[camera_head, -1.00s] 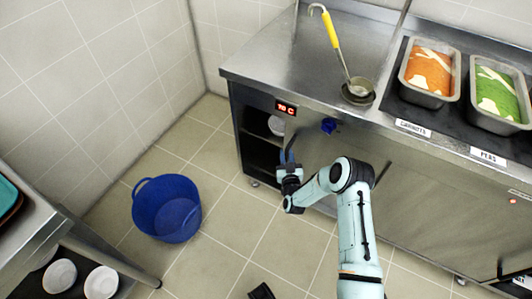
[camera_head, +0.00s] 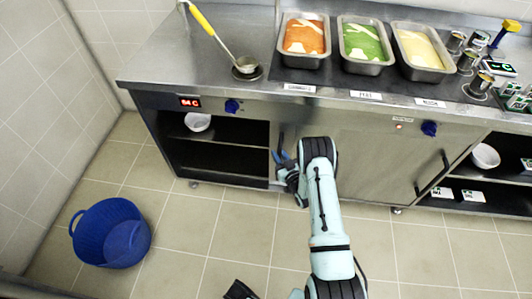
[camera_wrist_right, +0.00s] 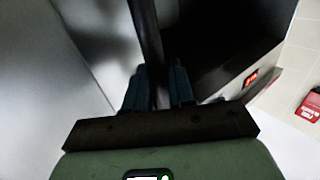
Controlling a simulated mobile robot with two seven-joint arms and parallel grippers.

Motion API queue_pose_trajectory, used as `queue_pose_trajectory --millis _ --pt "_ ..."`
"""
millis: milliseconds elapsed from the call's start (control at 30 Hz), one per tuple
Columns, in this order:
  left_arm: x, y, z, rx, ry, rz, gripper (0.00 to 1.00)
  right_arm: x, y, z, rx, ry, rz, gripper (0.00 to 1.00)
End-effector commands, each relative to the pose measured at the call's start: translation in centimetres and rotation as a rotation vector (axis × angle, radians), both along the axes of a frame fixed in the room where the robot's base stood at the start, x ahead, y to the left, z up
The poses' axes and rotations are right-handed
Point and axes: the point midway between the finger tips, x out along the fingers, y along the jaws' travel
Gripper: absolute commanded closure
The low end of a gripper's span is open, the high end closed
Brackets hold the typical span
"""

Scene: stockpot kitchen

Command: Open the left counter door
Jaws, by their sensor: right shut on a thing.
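The left counter door (camera_head: 318,139) is a grey metal sliding panel under the counter. It stands well to the right, and the left compartment (camera_head: 222,160) shows dark and wide open beside it. My right gripper (camera_head: 283,158) is at the door's upright dark handle (camera_head: 280,143), near the panel's left edge. In the right wrist view, my right gripper (camera_wrist_right: 157,85) is shut with its fingers on both sides of the dark handle (camera_wrist_right: 147,35). A dark part at the bottom edge of the head view may be my left gripper (camera_head: 240,290); its fingers cannot be made out.
A blue basket (camera_head: 111,234) stands on the floor at the left. A white bowl (camera_head: 197,122) sits inside the left compartment. A ladle (camera_head: 222,42) and food pans (camera_head: 304,62) are on the counter. Another door handle (camera_head: 432,174) is further right. The floor before the counter is mostly clear.

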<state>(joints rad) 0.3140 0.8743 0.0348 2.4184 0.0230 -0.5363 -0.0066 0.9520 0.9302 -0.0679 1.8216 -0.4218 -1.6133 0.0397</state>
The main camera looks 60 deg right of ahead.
Motion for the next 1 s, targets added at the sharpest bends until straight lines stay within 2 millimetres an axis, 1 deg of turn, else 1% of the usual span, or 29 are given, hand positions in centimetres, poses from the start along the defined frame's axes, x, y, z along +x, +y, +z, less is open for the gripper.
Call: queue_pose_trajectory --millis 33,200,567,600,633,900,1000 --pt "-0.1 -0.1 0.1 -0.001 0.003 -0.001 0.57 -0.7 -0.3 -0.1 0.002 0.005 -0.004 1.00" --pt "-0.3 -0.1 0.2 -0.003 0.007 -0.003 0.57 -1.6 -0.7 -0.2 0.002 0.005 -0.003 1.00" --pt "-0.3 -0.1 0.1 -0.003 0.008 -0.002 0.57 -1.8 -0.7 -0.2 0.001 0.005 -0.003 1.00" --pt "-0.3 -0.1 0.1 -0.003 0.008 -0.002 0.57 -1.8 -0.7 -0.2 0.001 0.005 -0.003 0.70" --pt "-0.3 -0.1 0.1 -0.003 0.008 -0.002 0.57 -1.7 -0.7 -0.2 0.002 0.006 -0.003 0.60" --pt "-0.3 -0.1 0.2 -0.003 0.007 -0.002 0.57 -1.7 -0.7 -0.1 0.000 0.004 -0.002 0.59" --pt "-0.3 -0.1 0.3 -0.004 0.009 -0.003 0.57 -2.0 -0.5 -0.1 0.001 0.003 -0.002 0.59"
